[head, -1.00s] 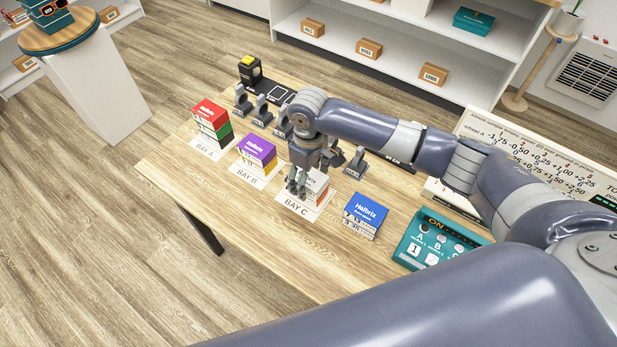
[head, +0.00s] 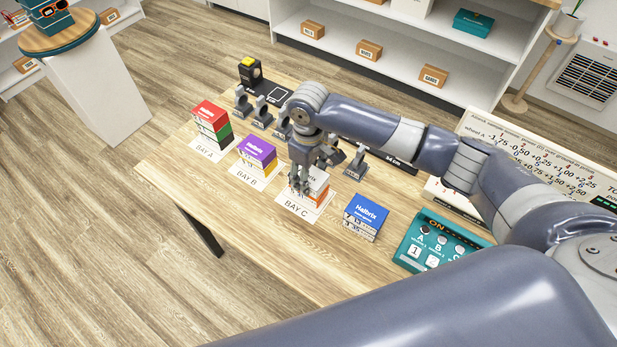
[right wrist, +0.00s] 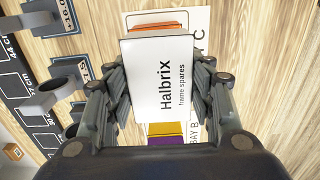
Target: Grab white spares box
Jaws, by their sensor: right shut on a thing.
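The white spares box (right wrist: 165,80), marked "Halbrix frame spares", lies between the fingers of my right gripper (right wrist: 165,88) in the right wrist view. The fingers are shut on its two sides. In the head view, the white box (head: 320,174) is on top at BAY C, partly hidden by my right gripper (head: 303,182). An orange box (head: 316,195) shows under it, and its edge shows in the right wrist view (right wrist: 163,28). I cannot tell whether the white box is lifted clear of it. My left gripper is not in view.
To the left stand the purple-topped stack (head: 257,152) at BAY B and the red-topped stack (head: 210,115) at BAY A. A blue-topped stack (head: 365,213) stands just right of BAY C. Grey holders (head: 262,118) line the back. A teal control box (head: 440,243) is at the right.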

